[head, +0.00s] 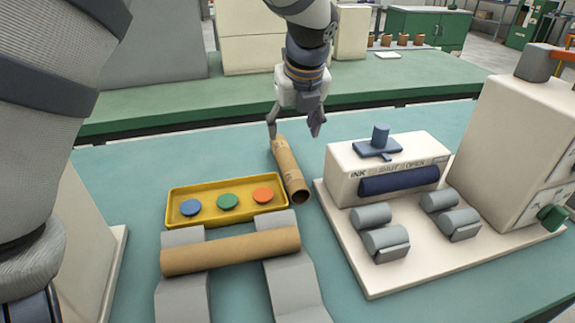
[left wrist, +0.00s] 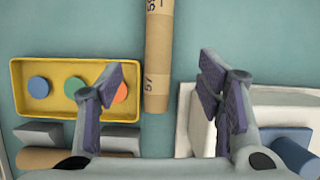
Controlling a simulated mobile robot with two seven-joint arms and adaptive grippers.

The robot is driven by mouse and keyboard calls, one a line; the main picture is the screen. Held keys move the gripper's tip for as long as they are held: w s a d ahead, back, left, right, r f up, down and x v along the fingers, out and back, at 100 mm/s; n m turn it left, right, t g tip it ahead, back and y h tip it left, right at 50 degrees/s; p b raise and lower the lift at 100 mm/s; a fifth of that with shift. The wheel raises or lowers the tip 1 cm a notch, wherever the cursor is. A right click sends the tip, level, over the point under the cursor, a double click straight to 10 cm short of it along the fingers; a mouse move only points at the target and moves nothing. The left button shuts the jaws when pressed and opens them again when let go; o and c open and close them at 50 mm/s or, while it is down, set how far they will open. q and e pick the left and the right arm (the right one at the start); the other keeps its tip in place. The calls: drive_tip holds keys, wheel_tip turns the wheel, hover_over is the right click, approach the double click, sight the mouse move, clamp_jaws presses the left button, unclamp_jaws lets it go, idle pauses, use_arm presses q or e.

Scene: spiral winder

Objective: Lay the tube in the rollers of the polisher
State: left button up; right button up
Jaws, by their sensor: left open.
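A brown cardboard tube (head: 288,168) with printed marks lies on the teal table, right of the yellow tray. It also shows in the left wrist view (left wrist: 157,60), between the spread fingers. My left gripper (head: 294,130) is open above the far part of this tube, one finger on each side. A second, plain brown tube (head: 230,251) rests across two grey supports in front of the tray. The polisher appears to be the white machine (head: 362,270) at right, with two pairs of grey rollers (head: 384,241) on its base; no tube lies on them. My right gripper is not visible.
The yellow tray (head: 177,229) holds blue, green and orange discs. A white box marked INK, SHUT and OPEN (head: 345,166) with a dark blue roller (head: 400,180) stands behind the grey rollers. A tall white housing (head: 510,140) rises at right.

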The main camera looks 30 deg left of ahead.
sight(288, 159)
use_arm(q)
drive_tip(key=shift+m, duration=0.3)
drive_tip(key=b+x, duration=0.1)
drive_tip(key=x, duration=0.6)
drive_tip(key=shift+f, duration=0.1)
drive_tip(key=x, duration=0.5)
drive_tip(key=shift+s+d+f, duration=0.15)
drive_tip(key=shift+s+d, duration=0.1)
drive_tip(key=shift+s, duration=0.05)
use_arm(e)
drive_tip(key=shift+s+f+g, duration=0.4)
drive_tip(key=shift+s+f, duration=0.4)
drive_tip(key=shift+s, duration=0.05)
use_arm(q)
drive_tip(key=c, duration=1.4)
drive_tip(key=shift+o, duration=0.2)
